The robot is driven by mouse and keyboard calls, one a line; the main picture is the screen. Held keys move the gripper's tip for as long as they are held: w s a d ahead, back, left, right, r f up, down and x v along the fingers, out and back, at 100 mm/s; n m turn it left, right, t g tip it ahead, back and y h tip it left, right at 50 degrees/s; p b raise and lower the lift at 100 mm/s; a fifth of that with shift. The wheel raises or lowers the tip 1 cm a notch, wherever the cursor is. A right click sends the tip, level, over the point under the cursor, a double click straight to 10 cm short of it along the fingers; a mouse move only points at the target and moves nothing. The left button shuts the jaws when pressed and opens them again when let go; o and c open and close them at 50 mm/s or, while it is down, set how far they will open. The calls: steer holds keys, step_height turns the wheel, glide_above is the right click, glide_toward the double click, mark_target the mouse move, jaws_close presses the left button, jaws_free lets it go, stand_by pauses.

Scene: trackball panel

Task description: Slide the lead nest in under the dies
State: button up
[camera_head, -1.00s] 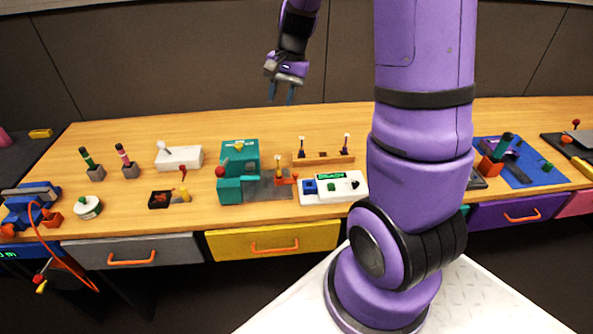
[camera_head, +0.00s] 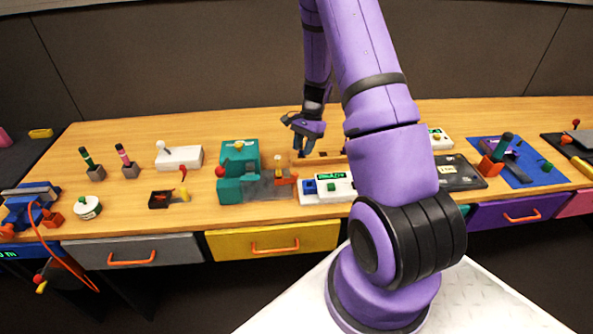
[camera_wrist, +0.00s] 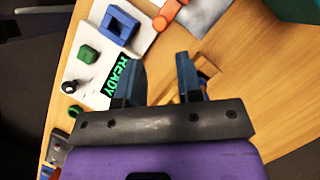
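The teal press (camera_head: 238,165) stands left of centre on the bench in the head view. Which part is the lead nest I cannot tell for sure. The orange piece (camera_wrist: 168,14) and grey plate (camera_wrist: 203,12) also show at the top of the wrist view. My gripper (camera_head: 299,150) is over the wooden rack, right of the press. Its two fingers (camera_wrist: 160,85) are apart, with nothing visible gripped.
The white READY panel (camera_head: 335,188) with blue and green parts sits just in front of my gripper. The wooden rack (camera_wrist: 206,72) lies close by the fingers. A white box (camera_head: 180,157) stands left of the press. My arm hides part of the bench's right half.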

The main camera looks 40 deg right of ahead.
mark_target(296, 173)
steer(key=x, duration=0.8)
steer(key=shift+a+f, duration=0.2)
steer(key=shift+f, duration=0.15)
jaws_close()
